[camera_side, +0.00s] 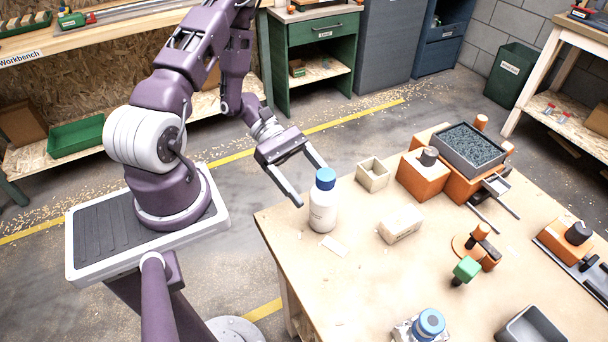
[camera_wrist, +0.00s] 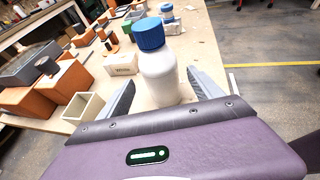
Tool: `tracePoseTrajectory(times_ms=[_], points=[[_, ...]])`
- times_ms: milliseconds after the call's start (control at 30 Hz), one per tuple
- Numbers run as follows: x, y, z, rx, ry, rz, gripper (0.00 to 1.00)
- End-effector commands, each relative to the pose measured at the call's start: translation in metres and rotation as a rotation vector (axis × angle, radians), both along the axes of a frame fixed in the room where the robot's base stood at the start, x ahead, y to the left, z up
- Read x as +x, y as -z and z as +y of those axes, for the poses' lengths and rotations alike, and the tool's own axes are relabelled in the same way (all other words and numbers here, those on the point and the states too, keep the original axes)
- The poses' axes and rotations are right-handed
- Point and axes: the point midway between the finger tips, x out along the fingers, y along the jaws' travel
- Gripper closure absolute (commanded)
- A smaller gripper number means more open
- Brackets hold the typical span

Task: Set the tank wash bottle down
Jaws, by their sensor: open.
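A white bottle with a blue cap (camera_side: 322,212) stands upright on the wooden table near its left edge; its label is too small to read. It also shows in the wrist view (camera_wrist: 160,75). My gripper (camera_side: 311,185) is open beside it, one finger on either side of the bottle's line. In the wrist view the bottle appears between the two spread fingers (camera_wrist: 161,80), with a gap on each side. I cannot tell how far it sits inside them. A second blue-capped container (camera_side: 428,325) stands at the table's front.
A small open box (camera_side: 372,175) and a white carton (camera_side: 400,224) stand right of the bottle. A flat pale card (camera_side: 334,246) lies in front of it. Orange blocks (camera_side: 423,178), a gravel-filled tray (camera_side: 470,145) and a grey bin (camera_side: 530,328) stand farther right.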

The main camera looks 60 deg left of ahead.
Motion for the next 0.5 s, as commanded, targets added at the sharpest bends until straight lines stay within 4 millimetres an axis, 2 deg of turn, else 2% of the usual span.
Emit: tracePoseTrajectory(times_ms=[100, 267, 367, 500], points=[[-0.005, -0.009, 0.023, 0.003, -0.002, -0.001, 0.25], [-0.008, -0.019, 0.036, 0.01, 0.014, -0.006, 0.25], [-0.005, -0.046, 0.029, 0.076, 0.127, -0.071, 0.25], [-0.011, -0.112, -0.002, 0.288, 0.455, -0.254, 0.25]])
